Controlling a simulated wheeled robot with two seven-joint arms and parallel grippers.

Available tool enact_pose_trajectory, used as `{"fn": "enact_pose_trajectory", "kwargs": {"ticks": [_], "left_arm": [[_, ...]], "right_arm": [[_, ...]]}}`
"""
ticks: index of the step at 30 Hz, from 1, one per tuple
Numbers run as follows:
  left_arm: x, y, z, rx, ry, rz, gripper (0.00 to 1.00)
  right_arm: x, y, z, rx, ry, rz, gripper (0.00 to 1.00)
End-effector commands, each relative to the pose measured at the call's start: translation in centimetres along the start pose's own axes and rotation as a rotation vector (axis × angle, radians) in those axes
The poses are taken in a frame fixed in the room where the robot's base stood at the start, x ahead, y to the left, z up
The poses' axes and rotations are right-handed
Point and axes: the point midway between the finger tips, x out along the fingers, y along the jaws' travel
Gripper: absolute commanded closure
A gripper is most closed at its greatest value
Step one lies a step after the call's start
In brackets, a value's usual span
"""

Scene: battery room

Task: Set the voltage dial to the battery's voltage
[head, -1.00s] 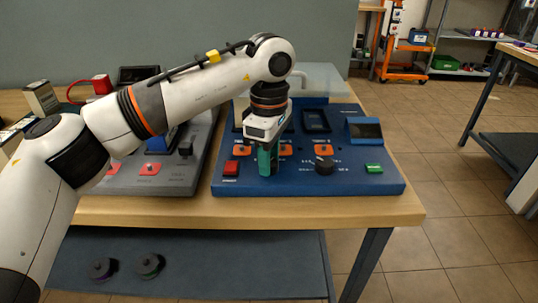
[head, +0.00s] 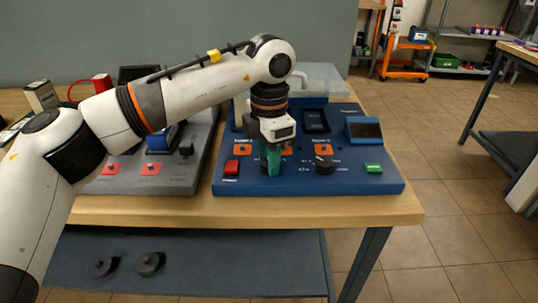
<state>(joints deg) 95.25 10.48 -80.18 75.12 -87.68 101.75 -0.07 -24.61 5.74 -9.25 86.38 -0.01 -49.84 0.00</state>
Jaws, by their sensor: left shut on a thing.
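My left gripper (head: 271,167) points down over the front of the blue charger panel (head: 345,184). Its green-tipped fingers are shut on a dial, which they mostly hide. A second black dial (head: 324,164) with a pale pointer mark stands uncovered just to the right, with small white markings around it that are too small to read. A blue battery (head: 158,141) shows partly behind my left arm on the grey panel (head: 150,185); its voltage label cannot be read. My right gripper is not in view.
A red button (head: 231,167) and a green button (head: 373,168) flank the dials. A small blue display (head: 363,129) stands at the panel's right rear. A clear cover (head: 320,80) is behind. Two dark round spools (head: 149,264) lie on the lower shelf.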

Motion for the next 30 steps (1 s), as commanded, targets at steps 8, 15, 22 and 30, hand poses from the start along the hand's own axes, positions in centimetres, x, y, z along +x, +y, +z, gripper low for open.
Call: {"fn": "enact_pose_trajectory", "kwargs": {"ticks": [8,15,22,30], "left_arm": [[-0.09,-0.04,-0.03,-0.211,0.003,-0.001,0.89],[-0.12,-0.05,-0.03,-0.321,0.003,-0.001,0.89],[-0.14,-0.06,-0.04,-0.367,0.004,-0.001,0.89],[-0.15,-0.07,-0.04,-0.374,0.004,-0.002,0.89]], "right_arm": [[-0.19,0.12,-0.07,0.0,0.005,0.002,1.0],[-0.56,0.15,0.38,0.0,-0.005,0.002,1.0],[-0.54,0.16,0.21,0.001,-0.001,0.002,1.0],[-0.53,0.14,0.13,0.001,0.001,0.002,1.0]]}}
